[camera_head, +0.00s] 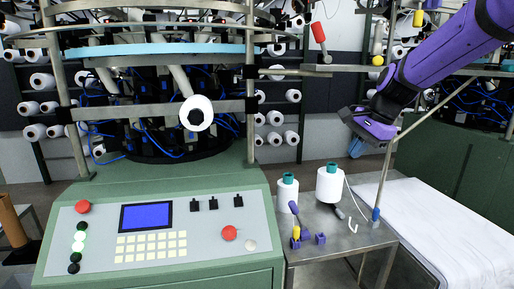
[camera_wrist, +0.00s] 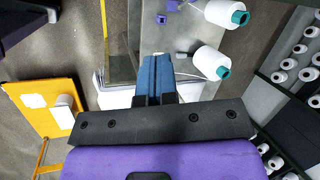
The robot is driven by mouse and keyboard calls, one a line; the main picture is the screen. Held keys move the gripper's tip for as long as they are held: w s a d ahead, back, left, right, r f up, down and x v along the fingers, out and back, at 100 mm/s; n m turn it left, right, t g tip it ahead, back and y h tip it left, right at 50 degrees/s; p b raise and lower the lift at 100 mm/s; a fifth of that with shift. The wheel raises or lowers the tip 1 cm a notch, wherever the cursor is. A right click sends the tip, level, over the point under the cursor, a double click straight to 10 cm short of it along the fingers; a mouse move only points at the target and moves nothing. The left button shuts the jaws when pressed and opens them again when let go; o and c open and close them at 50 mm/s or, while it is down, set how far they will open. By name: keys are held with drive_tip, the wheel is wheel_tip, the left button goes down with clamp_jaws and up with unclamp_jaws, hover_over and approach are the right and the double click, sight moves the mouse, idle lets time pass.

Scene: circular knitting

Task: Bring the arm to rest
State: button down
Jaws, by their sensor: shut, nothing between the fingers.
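My arm is purple and black and enters at the upper right of the head view. My gripper (camera_head: 356,148) hangs above the right part of the steel side table, apart from everything there. In the wrist view my gripper (camera_wrist: 153,62) shows two blue fingers pressed together with nothing between them. Two white yarn cones with teal tops stand on the table, a left cone (camera_head: 287,194) and a right cone (camera_head: 329,184). The two cones also show at the upper right of the wrist view.
The knitting machine's green console (camera_head: 150,250) stands left of the steel table (camera_head: 335,242). A thin upright post with a blue clip rises at the table's right edge. A white fabric-covered surface (camera_head: 450,225) lies to the right. Racks of white cones line the back.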

drive_tip(key=s+d+r+n+t+h, duration=0.1)
drive_tip(key=s+n, duration=0.4)
drive_tip(key=s, duration=1)
drive_tip(key=s+d+r+n+t+h, duration=0.1)
drive_tip(key=s+d+n, duration=0.3)
drive_tip(key=s, duration=1)
drive_tip(key=r+n+h, duration=0.1)
drive_tip(key=n, duration=0.1)
drive_tip(key=shift+s+d+n+t+h, duration=0.15)
drive_tip(key=shift+s+n+t+h, duration=0.15)
drive_tip(key=shift+s+h, duration=0.1)
